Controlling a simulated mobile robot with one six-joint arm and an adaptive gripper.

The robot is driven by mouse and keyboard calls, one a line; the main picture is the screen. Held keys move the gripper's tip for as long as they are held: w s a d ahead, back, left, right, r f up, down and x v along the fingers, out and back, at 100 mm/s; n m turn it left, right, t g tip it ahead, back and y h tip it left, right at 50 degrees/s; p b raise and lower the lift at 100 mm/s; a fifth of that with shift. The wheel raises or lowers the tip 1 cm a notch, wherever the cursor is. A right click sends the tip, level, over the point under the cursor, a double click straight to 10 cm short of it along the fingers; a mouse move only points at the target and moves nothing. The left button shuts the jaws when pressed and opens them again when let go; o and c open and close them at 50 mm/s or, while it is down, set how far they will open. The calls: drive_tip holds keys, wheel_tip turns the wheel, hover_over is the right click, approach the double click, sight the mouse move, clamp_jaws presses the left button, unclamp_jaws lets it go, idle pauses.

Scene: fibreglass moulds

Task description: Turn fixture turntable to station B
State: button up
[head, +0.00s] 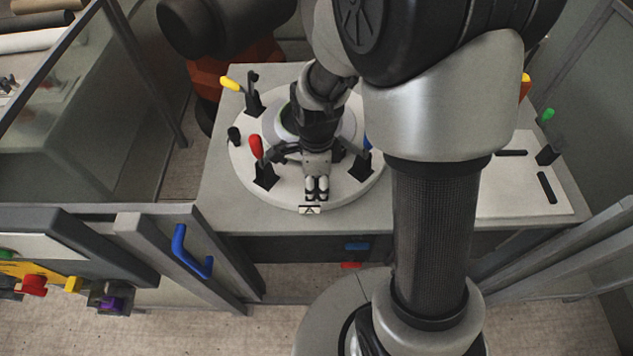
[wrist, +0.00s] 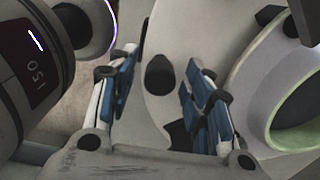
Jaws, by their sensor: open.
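The fixture turntable (head: 240,160) is a white round disc on a grey table. It carries a round mould with a greenish rim (head: 286,120), and clamps with yellow (head: 230,84), red (head: 256,147) and blue handles stand around it. A dark knob (head: 234,135) sits near its left edge. My gripper (head: 317,192) is over the front of the disc, above a small white marker (head: 309,210) with a dark sign. In the wrist view my gripper (wrist: 160,95) is open, its blue-padded fingers apart. A dark knob (wrist: 160,75) appears between them; contact cannot be told. No station letter is readable.
A white panel (head: 520,195) with black slots lies on the table's right. A blue handle (head: 190,252) is on the grey frame at front left. A glass-sided enclosure (head: 110,130) stands at left. A green-tipped lever (head: 547,115) stands at right.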

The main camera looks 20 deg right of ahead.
drive_tip(key=shift+c, duration=0.5)
clamp_jaws()
